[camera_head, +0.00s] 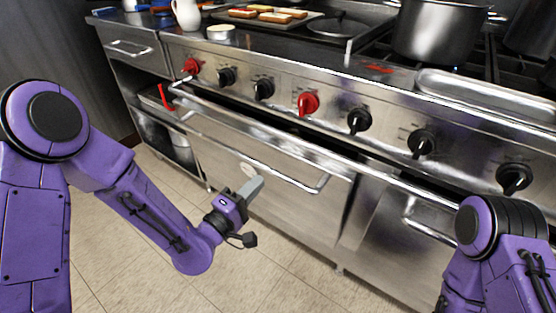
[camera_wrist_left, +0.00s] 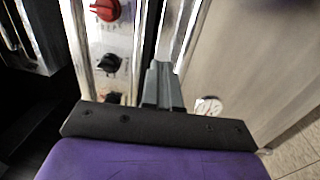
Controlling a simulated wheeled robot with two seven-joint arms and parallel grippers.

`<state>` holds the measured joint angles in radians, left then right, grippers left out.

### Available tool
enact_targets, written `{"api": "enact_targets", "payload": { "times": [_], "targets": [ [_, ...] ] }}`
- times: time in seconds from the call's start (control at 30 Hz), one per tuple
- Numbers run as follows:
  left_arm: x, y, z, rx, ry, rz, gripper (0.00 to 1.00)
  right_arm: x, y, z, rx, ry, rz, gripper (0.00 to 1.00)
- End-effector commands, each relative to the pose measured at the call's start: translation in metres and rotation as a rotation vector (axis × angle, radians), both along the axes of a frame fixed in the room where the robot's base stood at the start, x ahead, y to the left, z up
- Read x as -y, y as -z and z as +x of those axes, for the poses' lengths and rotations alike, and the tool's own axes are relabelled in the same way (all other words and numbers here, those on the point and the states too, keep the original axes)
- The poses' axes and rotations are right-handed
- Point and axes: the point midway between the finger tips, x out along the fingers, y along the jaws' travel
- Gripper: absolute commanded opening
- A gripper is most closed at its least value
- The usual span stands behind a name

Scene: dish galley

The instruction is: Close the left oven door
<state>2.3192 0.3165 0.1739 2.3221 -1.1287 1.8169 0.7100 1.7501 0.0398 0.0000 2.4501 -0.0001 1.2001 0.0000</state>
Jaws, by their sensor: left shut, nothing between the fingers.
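The left oven door (camera_head: 285,194) is a steel panel with a long bar handle (camera_head: 255,160) and a round badge. It stands slightly ajar: a dark gap shows along its top, under the front rail. My left gripper (camera_head: 254,188) is shut and empty, in front of the door near the badge. In the left wrist view the shut fingers (camera_wrist_left: 162,82) point at the range, with the door panel (camera_wrist_left: 225,60) on the right. I cannot tell whether the fingertips touch the door. My right arm shows at lower right; its gripper is out of view.
A steel front rail (camera_head: 330,157) runs above the doors, below red and black knobs (camera_head: 308,103). A second door (camera_head: 385,225) is to the right. Open shelves (camera_head: 165,140) are at left. A pot (camera_head: 435,30) stands on the stove. The tiled floor (camera_head: 130,265) in front is clear.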

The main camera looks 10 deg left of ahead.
Motion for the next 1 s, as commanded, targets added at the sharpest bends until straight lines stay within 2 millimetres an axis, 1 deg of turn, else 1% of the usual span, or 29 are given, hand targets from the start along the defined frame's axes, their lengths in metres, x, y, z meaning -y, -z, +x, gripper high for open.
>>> {"api": "enact_targets", "payload": {
  "times": [0.03, 0.2, 0.3, 0.43, 0.6, 0.9, 0.97, 1.0],
  "targets": [
    [0.005, -0.003, 0.010, 0.002, 0.002, 0.000, 0.00, 0.000, -0.002, 0.000, 0.000, 0.000, 0.000, 0.43],
    [0.021, -0.006, 0.043, 0.001, 0.002, 0.001, 0.00, 0.000, -0.002, 0.000, 0.000, 0.000, 0.000, 0.43],
    [0.029, -0.008, 0.061, 0.001, 0.001, 0.000, 0.00, 0.000, -0.002, 0.000, 0.000, 0.000, 0.000, 0.43],
    [0.037, -0.010, 0.078, 0.000, 0.001, -0.002, 0.00, 0.000, -0.002, 0.000, 0.000, 0.000, 0.000, 0.43],
    [0.041, -0.011, 0.088, -0.002, 0.000, -0.002, 0.00, 0.000, -0.001, 0.000, 0.000, 0.000, 0.000, 0.43],
    [0.042, -0.012, 0.089, -0.002, -0.001, -0.002, 0.00, 0.000, -0.002, 0.000, 0.000, 0.000, 0.000, 0.43],
    [0.039, -0.014, 0.090, -0.007, -0.006, 0.000, 0.00, 0.000, -0.006, 0.000, 0.000, 0.000, 0.000, 0.43],
    [0.036, -0.017, 0.092, -0.014, -0.014, 0.003, 0.00, 0.000, -0.012, 0.000, 0.000, 0.000, 0.000, 0.43]
  ]
}}
